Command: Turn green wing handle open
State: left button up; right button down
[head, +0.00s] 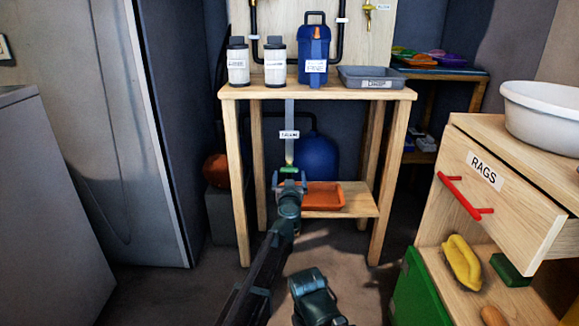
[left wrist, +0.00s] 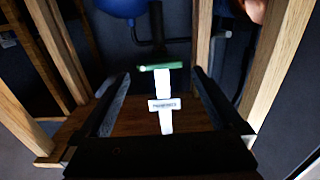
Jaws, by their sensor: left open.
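The green wing handle (head: 289,169) sits low under the wooden bench, below a hanging grey strip with a white label (head: 289,134). My left gripper (head: 289,183) is right in front of it and partly covers it in the head view. In the left wrist view the handle (left wrist: 161,67) lies crosswise as a green bar, with a white stem and label (left wrist: 164,104) below it. The left gripper's two fingers (left wrist: 162,90) are spread wide, one on each side of the stem, with nothing gripped. The handle appears near or just past the fingertips; contact cannot be seen.
The bench legs (head: 243,180) stand on both sides of my left arm. An orange tray (head: 323,196) lies on the lower shelf (head: 358,200), and a blue tank (head: 316,157) stands behind. The RAGS drawer (head: 500,190) sticks out at the right.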

aim_at(289, 167)
pick_arm(q)
jog(key=w, duration=0.8)
jog(key=shift+w, duration=0.15)
jog(key=shift+c, duration=0.2)
